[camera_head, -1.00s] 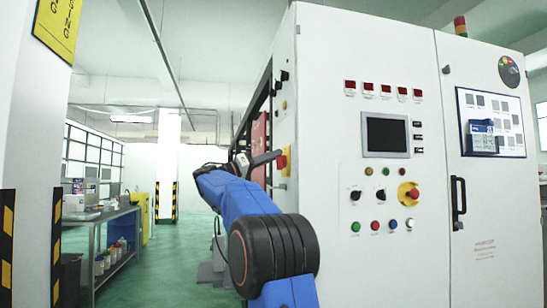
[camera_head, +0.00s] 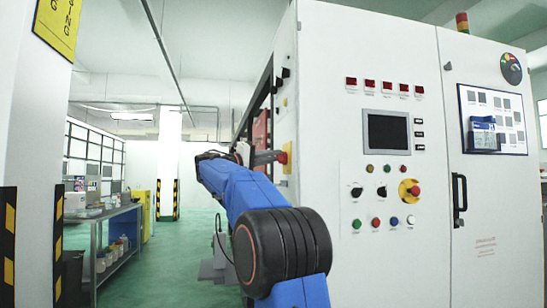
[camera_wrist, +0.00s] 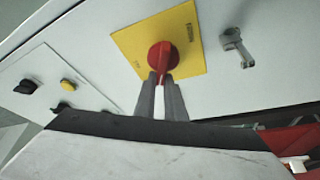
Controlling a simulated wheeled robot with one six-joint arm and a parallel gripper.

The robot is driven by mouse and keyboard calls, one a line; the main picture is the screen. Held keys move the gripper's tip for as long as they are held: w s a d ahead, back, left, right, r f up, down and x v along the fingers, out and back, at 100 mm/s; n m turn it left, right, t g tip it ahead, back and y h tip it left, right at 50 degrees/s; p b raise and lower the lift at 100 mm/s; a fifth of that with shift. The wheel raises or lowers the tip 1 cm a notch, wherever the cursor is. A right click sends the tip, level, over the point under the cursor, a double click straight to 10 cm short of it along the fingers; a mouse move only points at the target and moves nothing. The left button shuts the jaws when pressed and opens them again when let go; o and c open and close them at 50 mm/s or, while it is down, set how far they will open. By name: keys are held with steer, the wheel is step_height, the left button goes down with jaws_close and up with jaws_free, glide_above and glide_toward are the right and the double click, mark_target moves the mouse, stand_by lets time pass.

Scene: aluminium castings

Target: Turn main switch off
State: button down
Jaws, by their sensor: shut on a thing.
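The main switch is a red rotary knob (camera_wrist: 160,55) on a square yellow plate (camera_wrist: 188,32), seen in the wrist view on a white cabinet side. In the head view the knob (camera_head: 283,158) is a small red spot on the cabinet's left side, partly hidden by my gripper. My gripper (camera_wrist: 160,78) points straight at the knob, its two grey fingers close together and shut on the knob's lower part. In the head view my gripper (camera_head: 275,158) reaches the knob from the left. The knob's exact angle is hard to tell.
A grey latch (camera_wrist: 237,46) sits right of the plate; a black knob (camera_wrist: 25,87) and a yellow button (camera_wrist: 68,85) sit left. The cabinet front (camera_head: 340,100) carries a screen (camera_head: 387,132) and an emergency stop (camera_head: 409,192). A workbench (camera_head: 110,215) stands left, with open floor between.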

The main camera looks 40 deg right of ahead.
steer(key=shift+f, duration=0.3)
steer(key=c, duration=1.8)
jaws_free()
steer(key=shift+s+r, duration=0.15)
steer(key=v, duration=1.7)
steer(key=shift+a, duration=0.2)
